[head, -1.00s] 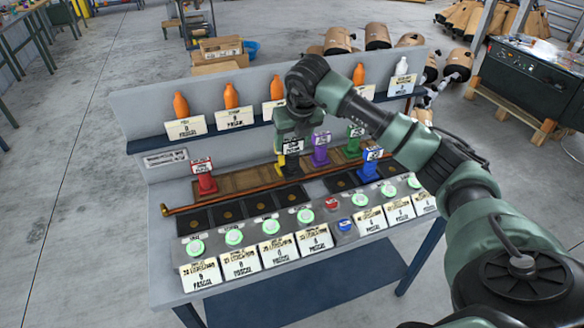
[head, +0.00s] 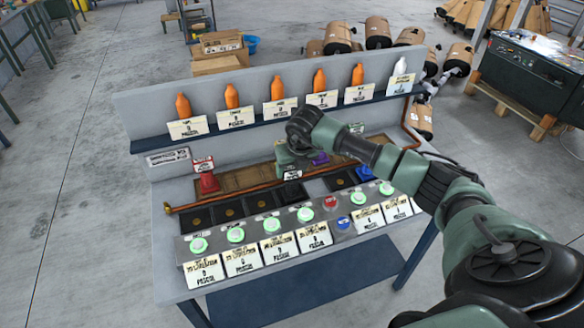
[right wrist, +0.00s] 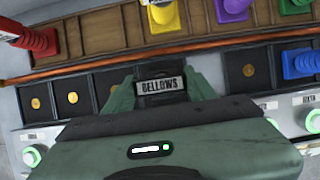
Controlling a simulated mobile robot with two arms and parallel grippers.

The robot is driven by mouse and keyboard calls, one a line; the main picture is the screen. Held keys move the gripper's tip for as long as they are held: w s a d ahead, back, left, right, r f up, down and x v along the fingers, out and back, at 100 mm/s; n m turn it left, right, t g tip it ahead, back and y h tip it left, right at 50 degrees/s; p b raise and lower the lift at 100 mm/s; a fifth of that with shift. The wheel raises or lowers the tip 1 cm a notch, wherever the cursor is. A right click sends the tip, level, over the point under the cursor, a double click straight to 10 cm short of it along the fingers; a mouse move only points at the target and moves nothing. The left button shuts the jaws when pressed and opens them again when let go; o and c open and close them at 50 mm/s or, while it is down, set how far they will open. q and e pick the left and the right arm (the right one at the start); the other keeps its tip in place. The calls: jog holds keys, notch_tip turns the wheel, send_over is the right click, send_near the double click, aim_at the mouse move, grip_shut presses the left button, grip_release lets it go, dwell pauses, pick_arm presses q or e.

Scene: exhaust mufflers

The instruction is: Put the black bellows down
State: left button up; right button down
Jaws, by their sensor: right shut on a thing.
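The black bellows (head: 292,186), with a "BELLOWS" label (right wrist: 160,86), is held between the fingers of my right gripper (right wrist: 160,92). In the head view my right gripper (head: 291,172) points down, low over the row of dark square pads (head: 230,211). The bellows is in line with a pad in the middle of that row. Its underside is hidden, so I cannot tell whether it touches the pad. My left gripper is not in view.
Red (right wrist: 38,42), yellow (right wrist: 165,15), purple (right wrist: 232,8) and green (right wrist: 293,5) bellows stand in the wooden tray (right wrist: 100,30) behind a copper pipe (right wrist: 90,71). Blue bellows (right wrist: 300,63) stand on a right-hand pad. Lit green buttons (head: 235,235) line the front. Orange bottles (head: 231,96) stand on the shelf.

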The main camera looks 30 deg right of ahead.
jog(key=shift+c, duration=2.4)
grip_release()
jog(key=shift+r, duration=0.15)
jog(key=shift+s+r, duration=0.1)
jog(key=shift+r, duration=0.2)
jog(key=b+v, duration=0.2)
jog(key=v, duration=0.9)
jog(key=shift+s+b, duration=0.2)
jog(key=shift+b, duration=0.15)
jog(key=shift+a, duration=0.1)
